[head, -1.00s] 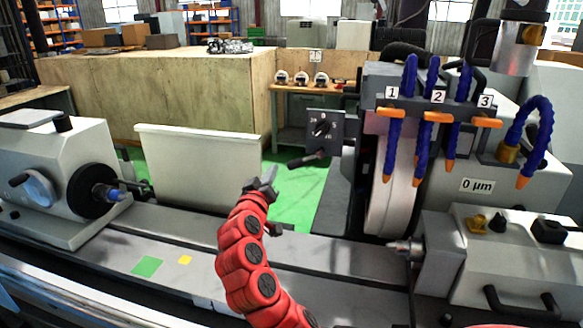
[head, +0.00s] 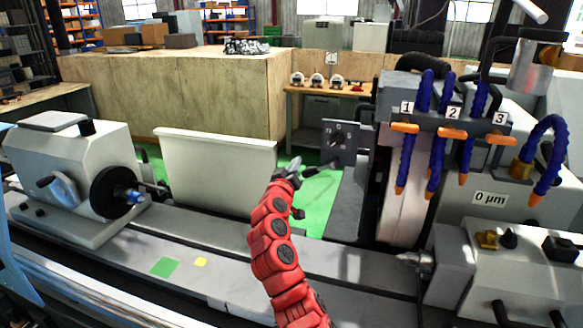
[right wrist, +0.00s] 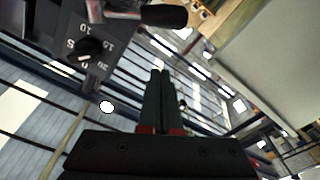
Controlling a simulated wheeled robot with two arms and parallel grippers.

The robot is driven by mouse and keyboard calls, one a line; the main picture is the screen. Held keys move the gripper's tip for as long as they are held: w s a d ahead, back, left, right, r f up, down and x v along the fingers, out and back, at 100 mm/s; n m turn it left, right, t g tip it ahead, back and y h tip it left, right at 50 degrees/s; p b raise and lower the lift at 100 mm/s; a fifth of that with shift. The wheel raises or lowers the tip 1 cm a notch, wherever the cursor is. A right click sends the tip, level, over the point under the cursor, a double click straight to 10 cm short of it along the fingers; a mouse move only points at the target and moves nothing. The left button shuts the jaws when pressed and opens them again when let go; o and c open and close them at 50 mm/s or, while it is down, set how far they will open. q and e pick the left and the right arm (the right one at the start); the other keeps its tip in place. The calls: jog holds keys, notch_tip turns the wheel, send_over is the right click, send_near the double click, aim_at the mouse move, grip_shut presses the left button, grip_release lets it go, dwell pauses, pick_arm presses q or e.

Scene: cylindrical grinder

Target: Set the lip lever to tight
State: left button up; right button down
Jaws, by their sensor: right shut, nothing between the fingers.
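A short lever with a dark handle (head: 318,170) sticks out to the left below the grey dial panel (head: 340,141). No label I can read names it as the lip lever, and I cannot read a tight mark. In the right wrist view, the handle (right wrist: 163,16) is at the top, beside the dial panel (right wrist: 75,40). My right gripper (head: 295,166) is shut and empty, its tips just left of the handle; I cannot tell whether they touch. Its closed fingers (right wrist: 160,72) point toward the handle in the wrist view. My left gripper is not in view.
Blue coolant hoses (head: 407,160) with orange fittings and the grinding wheel (head: 398,215) stand to the right. A white guard panel (head: 215,172) is left of my right arm. The workhead (head: 70,170) is far left. Green floor shows behind the machine bed (head: 215,262).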

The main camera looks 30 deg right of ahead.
aim_at(307, 172)
jog(key=d+f+p, duration=0.1)
jog(key=d+f, duration=0.2)
jog(key=shift+f+p, duration=0.2)
jog(key=shift+p, duration=0.2)
jog(key=shift+s+f+n, duration=0.1)
jog(key=shift+f+n, duration=0.4)
jog(key=shift+n, duration=0.2)
jog(key=shift+d+f+n, duration=0.1)
jog(key=shift+f+n, duration=0.15)
jog(key=shift+n, duration=0.15)
jog(key=s+d+f+n+y+p, duration=0.1)
jog(key=s+d+f+n, duration=0.3)
jog(key=n, duration=0.5)
jog(key=shift+s+f, duration=0.3)
jog(key=shift+f, duration=0.1)
dwell(0.4)
